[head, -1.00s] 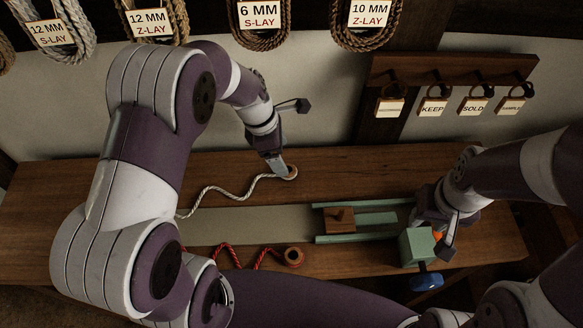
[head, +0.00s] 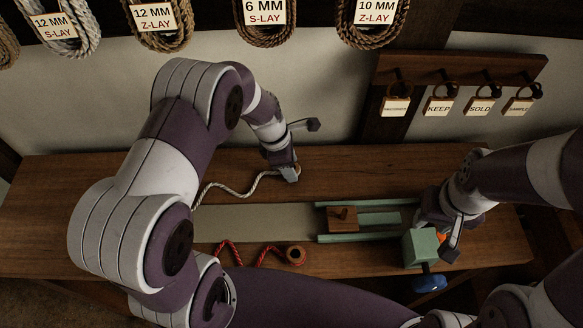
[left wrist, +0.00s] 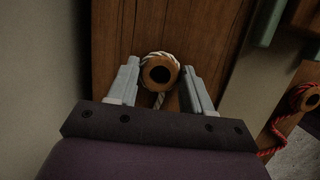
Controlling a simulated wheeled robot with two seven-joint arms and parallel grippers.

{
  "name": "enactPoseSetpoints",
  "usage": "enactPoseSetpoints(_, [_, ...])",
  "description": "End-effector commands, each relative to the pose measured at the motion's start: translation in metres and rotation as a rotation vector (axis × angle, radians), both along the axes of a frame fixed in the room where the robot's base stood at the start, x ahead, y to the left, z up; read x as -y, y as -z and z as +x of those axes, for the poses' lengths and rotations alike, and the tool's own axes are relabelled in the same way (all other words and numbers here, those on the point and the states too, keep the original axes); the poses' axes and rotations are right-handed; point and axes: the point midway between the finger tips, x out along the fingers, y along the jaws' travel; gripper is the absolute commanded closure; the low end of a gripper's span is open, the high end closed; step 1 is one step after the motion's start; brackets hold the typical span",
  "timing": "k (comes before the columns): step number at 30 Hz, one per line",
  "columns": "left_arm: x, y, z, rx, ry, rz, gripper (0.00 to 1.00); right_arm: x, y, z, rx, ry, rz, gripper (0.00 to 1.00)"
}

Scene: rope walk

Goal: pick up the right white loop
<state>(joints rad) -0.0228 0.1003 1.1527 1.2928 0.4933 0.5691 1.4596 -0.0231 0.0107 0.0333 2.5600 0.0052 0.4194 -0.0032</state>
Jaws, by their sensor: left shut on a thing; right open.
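The white rope (head: 240,191) lies along the bench and ends in the white loop, a wooden eyelet wrapped in white cord. The loop (left wrist: 160,72) sits between the fingers in the left wrist view; in the head view it is mostly hidden by the gripper. My left gripper (head: 287,171) is shut on this white loop, low over the bench's back part. I cannot tell whether the loop is clear of the wood. My right gripper (head: 447,236) is open beside the green block (head: 419,247) at the right; its fingertips are partly hidden.
A red cord (head: 230,251) with a wooden eyelet (head: 295,255) lies near the front edge. A wooden block (head: 342,218) sits between green rails (head: 350,239). A blue knob (head: 430,283) sticks out in front. Tags hang on the wall rack (head: 460,69). Bare bench (head: 350,175) lies right of the loop.

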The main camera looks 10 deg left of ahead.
Motion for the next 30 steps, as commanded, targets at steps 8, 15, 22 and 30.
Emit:
enactPoseSetpoints(8, [0.000, -0.007, 0.000, 0.001, 0.001, -0.001, 0.79, 0.000, -0.001, 0.000, 0.000, 0.000, 0.000, 0.57])
enactPoseSetpoints(15, [0.001, -0.046, 0.000, 0.005, 0.002, 0.000, 0.79, 0.000, -0.004, 0.000, 0.000, 0.000, 0.000, 0.57])
enactPoseSetpoints(22, [0.041, -0.077, -0.040, 0.003, 0.006, 0.000, 0.79, 0.000, -0.008, 0.000, 0.000, 0.000, 0.000, 0.57])
enactPoseSetpoints(30, [0.077, -0.106, -0.076, 0.001, 0.004, -0.001, 0.79, 0.000, -0.013, 0.000, 0.000, 0.000, 0.000, 0.57])
